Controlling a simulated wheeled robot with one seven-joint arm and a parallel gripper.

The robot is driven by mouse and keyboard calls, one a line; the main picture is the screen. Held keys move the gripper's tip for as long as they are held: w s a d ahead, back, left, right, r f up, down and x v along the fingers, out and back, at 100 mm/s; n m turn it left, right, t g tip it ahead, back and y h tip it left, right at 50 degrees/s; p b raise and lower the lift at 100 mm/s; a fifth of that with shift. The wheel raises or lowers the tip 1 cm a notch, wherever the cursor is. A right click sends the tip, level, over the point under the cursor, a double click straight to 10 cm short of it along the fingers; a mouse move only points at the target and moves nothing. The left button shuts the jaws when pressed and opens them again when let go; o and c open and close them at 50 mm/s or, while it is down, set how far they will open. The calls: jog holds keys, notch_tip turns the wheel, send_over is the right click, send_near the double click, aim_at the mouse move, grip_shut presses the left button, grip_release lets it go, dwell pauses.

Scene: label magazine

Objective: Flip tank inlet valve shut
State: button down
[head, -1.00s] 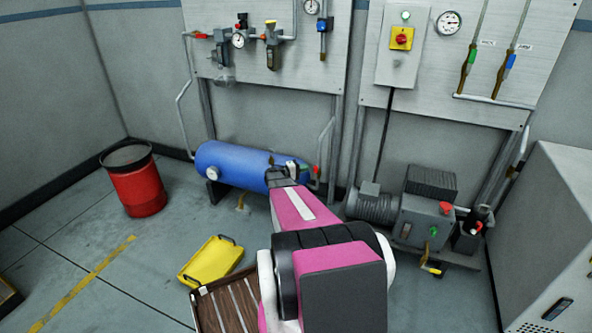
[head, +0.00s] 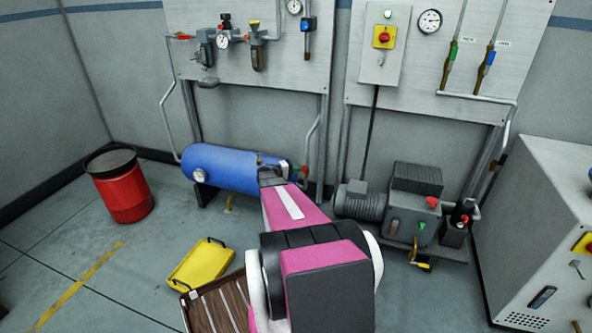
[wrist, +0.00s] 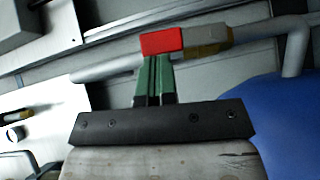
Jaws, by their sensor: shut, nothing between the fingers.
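The blue tank (head: 225,169) lies on its side on the floor by the wall and fills the right of the wrist view (wrist: 285,125). Its inlet valve has a red handle (wrist: 162,41) beside a brass body (wrist: 208,38) on a grey pipe. In the wrist view the handle lies roughly along the pipe. The handle shows small at the tank's right end in the head view (head: 304,169). My gripper (wrist: 154,62) is shut and empty, its green fingertips right at the handle's lower edge. I cannot tell whether they touch. My arm hides part of the tank's end.
A compressor (head: 405,215) stands right of the tank, with a grey cabinet (head: 545,220) further right. A red bin (head: 125,198) and a yellow tray (head: 202,265) stand on the floor to the left. A pipe (head: 311,130) rises near the tank's right end.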

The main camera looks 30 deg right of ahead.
jog(key=s+m+y, duration=0.1)
jog(key=s+d+r+m+t+y, duration=0.1)
jog(key=y, duration=0.1)
jog(key=shift+d, duration=0.25)
jog(key=s+d+m+t+y, duration=0.1)
jog(key=y, duration=0.1)
jog(key=s+d+f+m+t+y, duration=0.1)
jog(key=m+t+y, duration=0.1)
jog(key=s+d+f+m+t+y, duration=0.1)
jog(key=shift+s+d+m+y, duration=0.15)
jog(key=shift+s+m+y, duration=0.15)
jog(key=shift+m+y, duration=0.1)
jog(key=shift+r, duration=0.15)
jog(key=shift+r, duration=0.7)
jog(key=shift+r, duration=0.1)
